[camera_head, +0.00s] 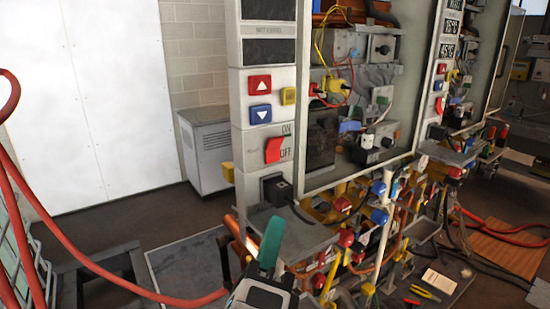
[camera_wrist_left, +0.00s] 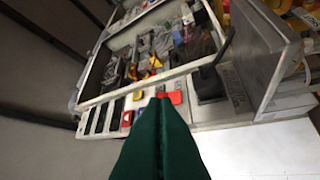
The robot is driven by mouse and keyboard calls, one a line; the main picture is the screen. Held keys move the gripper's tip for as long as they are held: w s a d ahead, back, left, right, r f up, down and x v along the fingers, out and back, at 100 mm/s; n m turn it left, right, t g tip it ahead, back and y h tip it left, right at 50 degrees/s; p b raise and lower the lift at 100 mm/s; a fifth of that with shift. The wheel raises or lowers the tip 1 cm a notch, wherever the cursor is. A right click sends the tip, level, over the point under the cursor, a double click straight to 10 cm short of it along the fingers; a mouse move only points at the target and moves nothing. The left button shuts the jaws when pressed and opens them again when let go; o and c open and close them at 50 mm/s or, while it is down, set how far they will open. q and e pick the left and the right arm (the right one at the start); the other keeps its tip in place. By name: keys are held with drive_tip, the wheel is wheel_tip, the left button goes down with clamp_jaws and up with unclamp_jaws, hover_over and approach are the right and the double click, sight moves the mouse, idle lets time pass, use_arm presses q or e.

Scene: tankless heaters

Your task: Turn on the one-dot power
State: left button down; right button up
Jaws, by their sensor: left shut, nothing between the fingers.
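The nearer heater's panel (camera_head: 262,140) carries a red rocker switch (camera_head: 273,149) beside ON and OFF labels. I cannot make out any dot marks. The switch also shows in the left wrist view (camera_wrist_left: 175,97), just beyond my fingertips. My left gripper (camera_head: 273,225) has green fingers, shut and empty. In the head view it is below the switch and the black plug, apart from both. The fingers fill the lower middle of the left wrist view (camera_wrist_left: 160,100). A second heater panel (camera_head: 440,90) stands farther right. My right gripper is not in view.
A black plug (camera_head: 276,188) with a cable sits under the switch. Red up (camera_head: 260,84) and blue down (camera_head: 261,114) buttons are above it. A metal shelf (camera_head: 285,232) juts out below, over crowded pipes and valves. A red hose (camera_head: 110,275) crosses the left side.

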use_arm(q)
drive_tip(key=shift+s, duration=0.15)
drive_tip(key=p, duration=0.4)
approach(281, 141)
drive_tip(key=w+d, duration=0.2)
drive_tip(key=d, duration=0.1)
drive_tip(key=w, duration=0.1)
drive_tip(key=w+a+r+p, duration=0.2)
drive_tip(key=shift+w, duration=0.15)
drive_tip(key=shift+d, duration=0.1)
drive_tip(key=shift+d, duration=0.1)
drive_tip(key=shift+w, duration=0.1)
